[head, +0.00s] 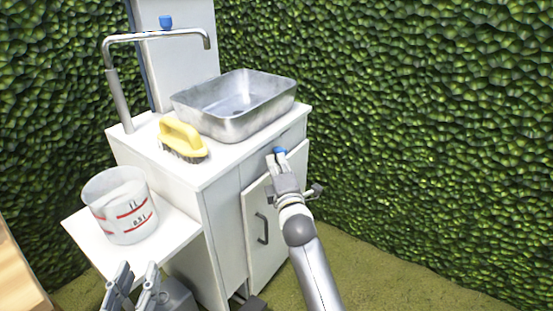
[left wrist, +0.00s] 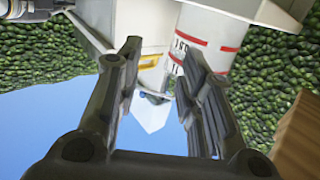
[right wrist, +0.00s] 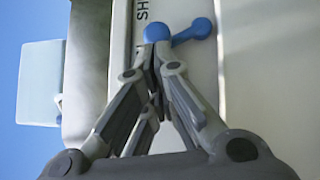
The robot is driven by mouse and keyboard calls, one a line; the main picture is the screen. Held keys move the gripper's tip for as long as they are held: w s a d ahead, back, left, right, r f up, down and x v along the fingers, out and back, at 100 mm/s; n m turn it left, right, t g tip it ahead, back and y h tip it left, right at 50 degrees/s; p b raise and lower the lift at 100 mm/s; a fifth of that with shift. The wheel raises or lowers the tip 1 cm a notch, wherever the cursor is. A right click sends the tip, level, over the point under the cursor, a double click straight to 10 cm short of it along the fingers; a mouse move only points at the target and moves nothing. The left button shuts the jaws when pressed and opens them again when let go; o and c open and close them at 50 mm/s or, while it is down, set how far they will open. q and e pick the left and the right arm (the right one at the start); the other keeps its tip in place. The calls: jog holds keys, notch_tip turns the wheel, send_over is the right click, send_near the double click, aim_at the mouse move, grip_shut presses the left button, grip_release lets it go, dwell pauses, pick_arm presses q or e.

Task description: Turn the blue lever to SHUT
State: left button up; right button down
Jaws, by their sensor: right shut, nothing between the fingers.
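The blue lever (head: 280,151) is on the upper front of the white cabinet, partly hidden by my right gripper. In the right wrist view the lever (right wrist: 190,34) has two rounded blue ends, and its bar runs sideways between them. Lettering (right wrist: 141,12), cut off at the frame's top, shows beside it. My right gripper (head: 280,162) is shut and empty, its fingertips (right wrist: 152,62) right at the lever's left rounded end; I cannot tell if they touch. My left gripper (head: 134,283) is open and empty, below the side shelf; its spread fingers show in the left wrist view (left wrist: 160,70).
A metal basin (head: 235,108) and a yellow brush (head: 182,139) sit on the cabinet top, beside a tap (head: 118,95). A measuring jug (head: 122,205) stands on the side shelf (head: 78,228). The cabinet door has a dark handle (head: 262,228). Green hedges (head: 420,110) close in behind.

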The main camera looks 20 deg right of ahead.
aim_at(283, 150)
pick_arm(q)
jog(key=s+a+f+g+y+p, duration=0.2)
jog(key=s+a+f+g+p, duration=0.1)
jog(key=s+f+g, duration=0.5)
jog(key=s+a+f+g+y+p, duration=0.2)
jog(key=s+a+f+g+p, duration=0.3)
jog(key=s, duration=0.4)
pick_arm(e)
jog(key=r+m+g+p, duration=0.1)
jog(key=w+d+m+g+p, duration=0.1)
jog(key=p, duration=0.1)
jog(key=r+p, duration=0.1)
jog(key=shift+w+d+r+m+g, duration=0.2)
jog(key=shift+d+r+m+g, duration=0.1)
jog(key=shift+d+m+g, duration=0.1)
pick_arm(q)
notch_tip(283, 150, down, 23)
jog(key=s+d+g+p, duration=0.1)
jog(key=s+g, duration=0.1)
jog(key=shift+s+d+r, duration=0.15)
jog(key=shift+s+r, duration=0.05)
jog(key=shift+s, duration=0.1)
pick_arm(e)
jog(key=shift+w+d, duration=0.15)
